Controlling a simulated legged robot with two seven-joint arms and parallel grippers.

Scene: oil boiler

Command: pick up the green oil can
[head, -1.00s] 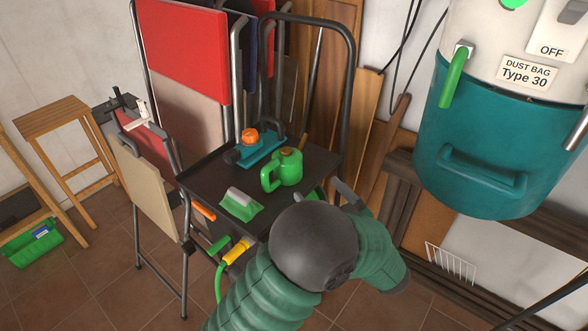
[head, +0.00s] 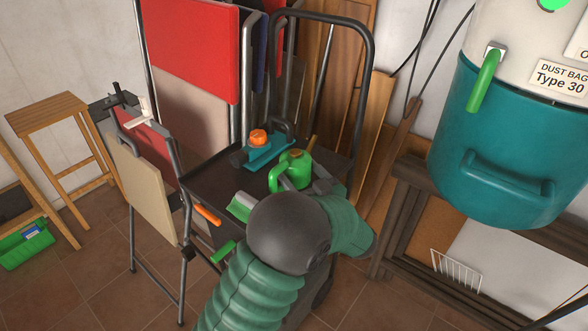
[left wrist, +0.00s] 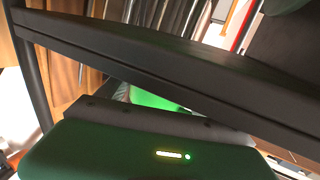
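The green oil can (head: 296,164), with its loop handle on the left and a brownish spout tip, stands upright on the dark top of the cart (head: 212,182). My left gripper (head: 304,184) is at the near side of the can, its grey fingers apart and partly in front of the can's lower body. Whether they touch it is hidden. In the left wrist view, a dark bar crosses the picture, and a bright green patch (left wrist: 155,99) shows behind it; I cannot tell if it is the can. My right gripper is not in view.
A teal tool with an orange knob (head: 258,138) lies behind the can. A green-handled brush (head: 240,206) lies at left, partly covered by my arm. The cart's tall black handle (head: 368,90) rises behind. A teal dust collector (head: 500,150) hangs at right.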

